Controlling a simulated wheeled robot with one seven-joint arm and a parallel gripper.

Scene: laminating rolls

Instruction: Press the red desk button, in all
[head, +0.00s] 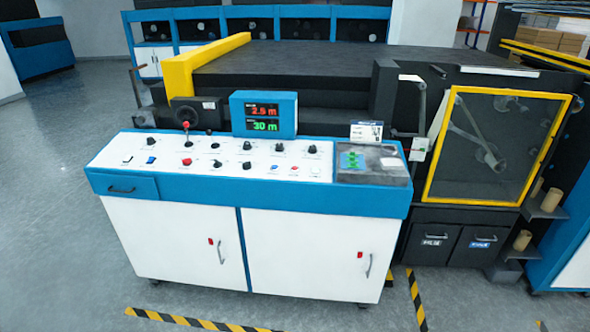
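The control desk (105,158) has a white sloped top with a blue frame. A round red button (187,161) sits on its left half, in the front row of controls. A lever with a red knob (186,124) stands upright behind the round red button. I cannot tell from this view whether any of these is pressed. My gripper is not in view, and nothing is seen touching the desk.
A blue-framed display (264,114) stands behind the desk top. A small screen panel (372,163) is at the desk's right end. The large machine with a yellow-framed door (497,147) stands behind and right. Open grey floor (50,230) lies left; striped tape (195,322) marks the front.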

